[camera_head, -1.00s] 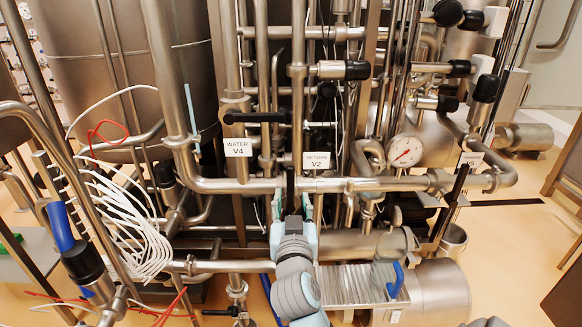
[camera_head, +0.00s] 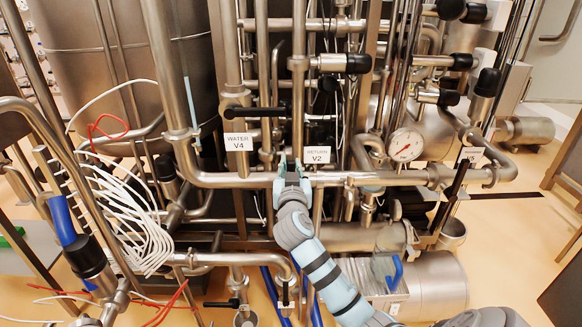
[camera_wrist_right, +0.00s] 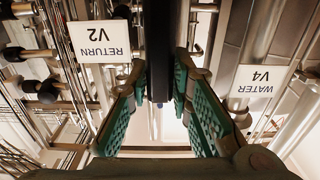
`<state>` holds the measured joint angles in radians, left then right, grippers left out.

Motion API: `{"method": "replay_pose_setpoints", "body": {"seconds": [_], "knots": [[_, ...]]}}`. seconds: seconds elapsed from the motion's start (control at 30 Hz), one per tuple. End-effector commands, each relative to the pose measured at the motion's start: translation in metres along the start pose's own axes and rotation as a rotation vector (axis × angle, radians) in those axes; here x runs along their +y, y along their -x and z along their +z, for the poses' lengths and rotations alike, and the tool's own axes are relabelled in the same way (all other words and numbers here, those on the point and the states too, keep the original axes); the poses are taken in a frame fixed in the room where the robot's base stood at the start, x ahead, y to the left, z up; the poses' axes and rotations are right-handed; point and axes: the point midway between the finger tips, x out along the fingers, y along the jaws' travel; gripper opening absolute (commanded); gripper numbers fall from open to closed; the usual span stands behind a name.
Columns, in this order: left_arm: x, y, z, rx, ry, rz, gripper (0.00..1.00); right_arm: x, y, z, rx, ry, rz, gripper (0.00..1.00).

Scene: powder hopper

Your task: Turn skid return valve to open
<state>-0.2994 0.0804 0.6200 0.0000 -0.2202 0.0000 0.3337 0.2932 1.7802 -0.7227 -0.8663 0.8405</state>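The return valve's white label, RETURN V2 (camera_head: 317,155), hangs just above the horizontal steel pipe in the head view. It shows upside down in the right wrist view (camera_wrist_right: 103,41). My right gripper (camera_head: 290,170) is at that pipe, just left of and below the label. In the right wrist view its two green-padded fingers (camera_wrist_right: 162,88) are spread apart. A dark upright bar (camera_wrist_right: 158,45), seemingly the valve's black handle, shows between them; contact cannot be told. In the head view the gripper mostly hides the handle. My left gripper is not in view.
The WATER V4 label (camera_head: 238,142) and its black lever (camera_head: 254,112) are close on the left. A pressure gauge (camera_head: 404,145) and another black handle (camera_head: 453,192) stand right. White hoses (camera_head: 135,225) hang at lower left. Pipes crowd the space around the gripper.

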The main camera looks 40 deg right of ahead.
Motion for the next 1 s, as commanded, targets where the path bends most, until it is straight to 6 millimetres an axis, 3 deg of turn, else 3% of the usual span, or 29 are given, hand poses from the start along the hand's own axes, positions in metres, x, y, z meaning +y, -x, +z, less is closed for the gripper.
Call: {"method": "replay_pose_setpoints", "body": {"seconds": [0.1, 0.57, 1.0], "knots": [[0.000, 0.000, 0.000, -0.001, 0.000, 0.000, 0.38, 0.000, 0.000, 0.000, 0.000, 0.000, 0.000, 0.00], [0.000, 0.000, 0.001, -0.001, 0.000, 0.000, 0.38, -0.003, 0.000, 0.000, -0.001, 0.025, 0.000, 0.00], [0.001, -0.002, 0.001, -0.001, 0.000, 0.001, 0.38, -0.033, 0.000, 0.006, -0.002, 0.292, -0.001, 0.00]]}}
